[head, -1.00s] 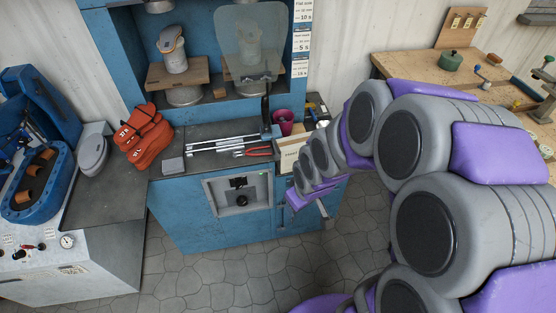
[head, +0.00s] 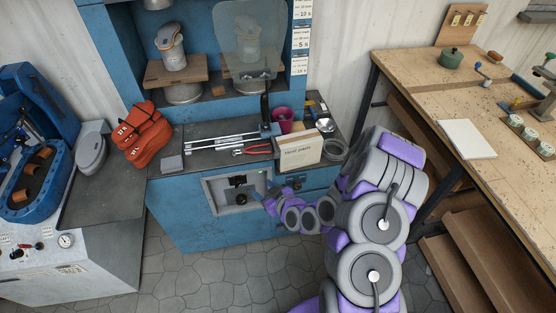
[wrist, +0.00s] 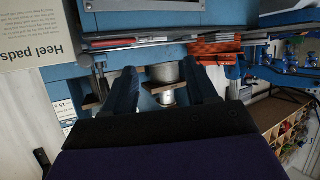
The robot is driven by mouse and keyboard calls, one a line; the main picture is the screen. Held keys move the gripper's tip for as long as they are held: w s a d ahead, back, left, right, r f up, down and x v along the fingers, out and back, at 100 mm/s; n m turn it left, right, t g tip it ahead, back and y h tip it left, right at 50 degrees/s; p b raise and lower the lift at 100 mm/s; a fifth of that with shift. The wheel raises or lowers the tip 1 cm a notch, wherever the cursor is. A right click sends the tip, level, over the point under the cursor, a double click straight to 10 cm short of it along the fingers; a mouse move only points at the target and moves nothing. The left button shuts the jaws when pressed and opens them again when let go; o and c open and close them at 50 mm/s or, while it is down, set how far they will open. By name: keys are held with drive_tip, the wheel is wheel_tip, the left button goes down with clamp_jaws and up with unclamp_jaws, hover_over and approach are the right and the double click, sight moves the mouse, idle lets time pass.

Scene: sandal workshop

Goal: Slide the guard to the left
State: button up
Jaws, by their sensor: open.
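The guard (head: 240,30) is a clear greenish panel standing upright in front of the right-hand press station. A black upright handle (head: 265,108) rises below it, at the right end of the silver rails (head: 220,140) on the blue bench. My gripper (head: 259,196) is low in front of the bench, below and apart from the guard and handle. In the wrist view my gripper (wrist: 160,68) has its two dark fingers spread apart with nothing held between them. I cannot make out the guard's panel in the wrist view.
Red pliers (head: 252,151), a magenta cup (head: 283,118) and a Heel pads box (head: 300,150) sit near the handle. A wooden bench (head: 440,100) stands right.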

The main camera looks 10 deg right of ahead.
drive_tip(key=s+d+f+m+t+h, duration=0.2)
drive_tip(key=d+f+m+t+h, duration=0.1)
drive_tip(key=d+m+t+h, duration=0.4)
drive_tip(key=n+g+b, duration=0.1)
drive_tip(key=b, duration=0.5)
approach(277, 156)
drive_tip(key=shift+y, duration=0.4)
drive_tip(key=w+b, duration=0.1)
drive_tip(key=w, duration=0.2)
drive_tip(key=w+b, duration=0.1)
drive_tip(key=w, duration=0.1)
drive_tip(key=w+b, duration=0.1)
drive_tip(key=w, duration=0.2)
drive_tip(key=shift+w+d+f+b, duration=0.1)
drive_tip(key=shift+w+d+b, duration=0.15)
drive_tip(key=shift+w+b, duration=0.1)
drive_tip(key=shift+c, duration=0.2)
clamp_jaws()
